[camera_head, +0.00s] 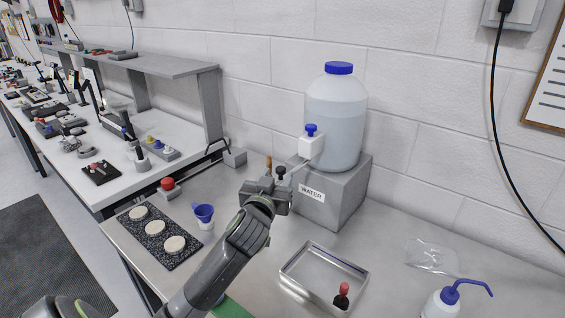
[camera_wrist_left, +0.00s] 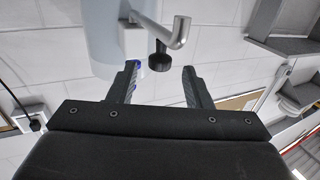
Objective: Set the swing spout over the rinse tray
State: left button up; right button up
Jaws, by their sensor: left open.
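The swing spout (camera_head: 297,167) is a thin metal tube from the white valve block (camera_head: 311,147) under the water jug. It reaches left, away from the rinse tray, and a black knob (camera_head: 281,171) is at its end. My left gripper (camera_head: 272,184) is at the spout's end, open. In the left wrist view, the spout (camera_wrist_left: 168,42) bends, and its black knob (camera_wrist_left: 159,64) shows between the open fingers of my left gripper (camera_wrist_left: 163,82), apart from both. The rinse tray (camera_head: 318,268) is a shallow metal tray on the bench, in front and right. My right gripper is not in view.
The water jug (camera_head: 337,115) stands on a grey block (camera_head: 338,200). A small red-topped bottle (camera_head: 341,298) is at the tray's front corner.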

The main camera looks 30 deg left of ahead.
aim_at(282, 167)
pick_arm(q)
jog(key=shift+p+x, duration=0.55)
jog(key=shift+x, duration=2.45)
jog(key=shift+c, duration=0.2)
grip_shut()
